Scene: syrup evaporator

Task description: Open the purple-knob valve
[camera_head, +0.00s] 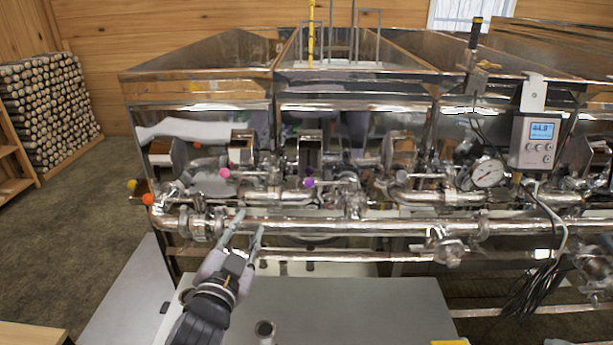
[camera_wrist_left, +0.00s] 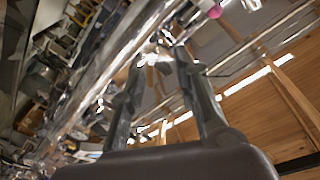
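The purple knob (camera_head: 309,182) sits on a valve handle among the steel pipes at the front of the evaporator, near the middle of the head view. My left gripper (camera_head: 250,220) is open and empty, in front of the horizontal front pipe. It is below and to the left of the purple knob, apart from it. In the left wrist view the two fingers (camera_wrist_left: 160,62) stand spread with nothing between them that they hold. I cannot make out the purple knob in that view. My right gripper is not in view.
A pink knob (camera_head: 225,173), an orange knob (camera_head: 148,199) and a yellow knob (camera_head: 131,184) are left of the purple one. The long front pipe (camera_head: 300,224) runs below the knobs. A gauge (camera_head: 488,173) and a digital display (camera_head: 535,141) are at the right.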

